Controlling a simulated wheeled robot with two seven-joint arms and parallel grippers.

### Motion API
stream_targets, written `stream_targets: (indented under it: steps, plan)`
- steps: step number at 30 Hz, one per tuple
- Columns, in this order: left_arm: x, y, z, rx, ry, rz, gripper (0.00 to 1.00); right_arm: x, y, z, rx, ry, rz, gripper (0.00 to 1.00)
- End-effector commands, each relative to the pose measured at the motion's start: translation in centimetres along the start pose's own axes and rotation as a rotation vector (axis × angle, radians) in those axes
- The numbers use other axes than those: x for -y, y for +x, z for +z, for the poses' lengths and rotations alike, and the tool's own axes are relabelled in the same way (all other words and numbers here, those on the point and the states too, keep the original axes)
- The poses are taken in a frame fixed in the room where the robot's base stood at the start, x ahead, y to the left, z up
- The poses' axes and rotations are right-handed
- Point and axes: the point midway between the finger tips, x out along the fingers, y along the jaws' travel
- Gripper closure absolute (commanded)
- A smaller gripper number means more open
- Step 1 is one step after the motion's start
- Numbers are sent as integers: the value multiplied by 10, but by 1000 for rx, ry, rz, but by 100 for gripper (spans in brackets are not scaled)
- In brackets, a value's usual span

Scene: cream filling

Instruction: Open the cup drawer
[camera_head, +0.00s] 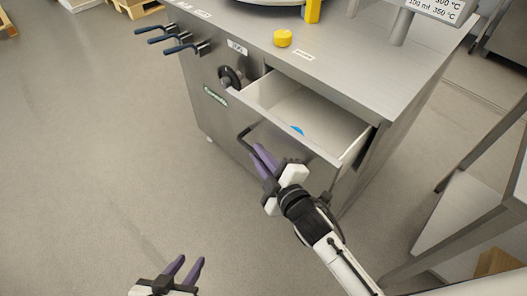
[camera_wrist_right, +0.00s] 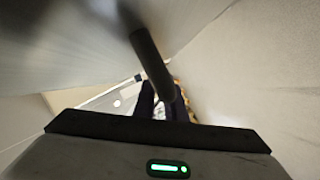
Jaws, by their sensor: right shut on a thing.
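The metal-fronted drawer (camera_head: 313,112) with white inner walls stands pulled out of the steel cabinet (camera_head: 225,115). A small blue thing (camera_head: 297,130) shows inside it, mostly hidden by the drawer front. The dark bar handle (camera_head: 244,136) is on the drawer's front. My right gripper (camera_head: 263,156) is shut on this handle, its purple fingers partly covering it. The handle also shows as a dark bar between the fingers in the right wrist view (camera_wrist_right: 150,62). My left gripper (camera_head: 188,268) is low in the head view, fingers apart, empty and away from the cabinet.
A yellow round thing (camera_head: 282,38) sits on the cabinet top. Several blue-handled levers (camera_head: 172,40) and a dark knob (camera_head: 230,76) stick out of the cabinet's left side. A metal table (camera_head: 480,215) stands at the right.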

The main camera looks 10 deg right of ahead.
Motion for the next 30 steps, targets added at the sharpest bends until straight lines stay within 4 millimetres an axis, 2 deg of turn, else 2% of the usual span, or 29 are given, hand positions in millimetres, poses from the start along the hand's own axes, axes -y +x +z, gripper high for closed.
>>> stream_targets:
  steps: [1, 2, 5, 13, 17, 30]
  plan:
    - [0, 0, 1, 2, -1, 0, 69, 0, 0, 2, 4, -1, -1, 100]
    - [0, 0, 1, 2, -1, 0, 69, 0, 0, 2, 4, -1, -1, 88]
    - [0, 0, 3, 5, -1, 1, 69, 0, 0, 1, 3, -1, 0, 71]
    - [-1, -1, 7, 12, -3, 2, 69, 0, 0, 1, 1, 0, 0, 71]
    - [-2, -2, 6, 13, -3, 2, 69, 0, -7, 1, 2, -1, -1, 71]
    - [-1, -6, 6, 21, -7, 0, 69, 0, -86, 1, 3, 0, -2, 71]
